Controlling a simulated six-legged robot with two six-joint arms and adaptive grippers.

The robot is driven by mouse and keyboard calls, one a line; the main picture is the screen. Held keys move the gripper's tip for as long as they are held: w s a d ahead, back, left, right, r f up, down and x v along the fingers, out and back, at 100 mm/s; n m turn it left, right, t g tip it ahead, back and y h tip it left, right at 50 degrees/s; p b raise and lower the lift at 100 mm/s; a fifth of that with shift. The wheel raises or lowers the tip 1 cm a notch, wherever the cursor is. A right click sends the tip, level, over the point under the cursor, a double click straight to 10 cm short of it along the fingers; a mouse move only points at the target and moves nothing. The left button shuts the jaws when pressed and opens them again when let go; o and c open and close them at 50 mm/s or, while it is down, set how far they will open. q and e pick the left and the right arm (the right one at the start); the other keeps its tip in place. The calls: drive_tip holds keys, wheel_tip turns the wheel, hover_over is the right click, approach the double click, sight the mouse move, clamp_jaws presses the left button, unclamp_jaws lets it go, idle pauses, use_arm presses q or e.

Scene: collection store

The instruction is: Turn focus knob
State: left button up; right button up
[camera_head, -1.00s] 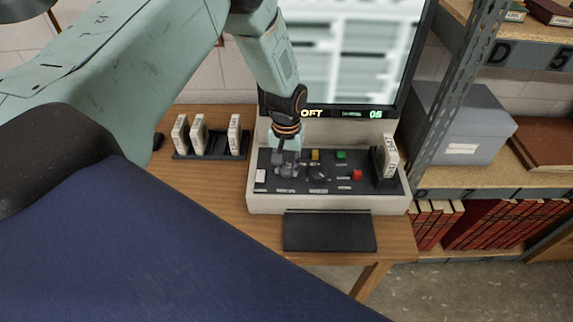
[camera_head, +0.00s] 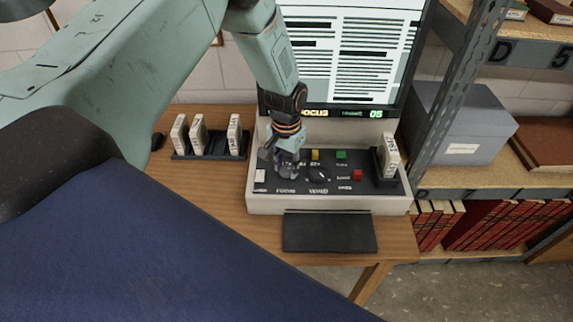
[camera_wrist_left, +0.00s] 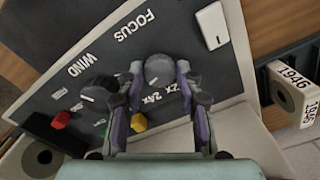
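The focus knob (camera_wrist_left: 159,70) is a round grey knob beside the FOCUS label on the dark panel of the reader console (camera_head: 300,206). My left gripper (camera_wrist_left: 160,68) reaches down to the panel, its fingertips on both sides of the knob and apparently touching it. In the head view my left gripper (camera_head: 287,166) hides most of the knob. The screen (camera_head: 345,55) above the console shows sharp lines of text, and the strip below it reads as FOCUS, its first letter partly hidden, and 05. My right gripper is not in view.
The wind knob (camera_wrist_left: 98,88) and coloured buttons sit close to the fingers. A boxed reel (camera_head: 391,155) stands at the console's right end. A rack (camera_head: 206,157) with three boxes is at left. Metal shelving (camera_head: 450,100) stands to the right.

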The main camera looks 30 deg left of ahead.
sight(286, 169)
use_arm(q)
drive_tip(key=o, duration=0.4)
drive_tip(key=shift+c, duration=0.2)
drive_tip(key=shift+r, duration=0.3)
wheel_tip(286, 169, up, 12)
drive_tip(key=shift+f, duration=0.25)
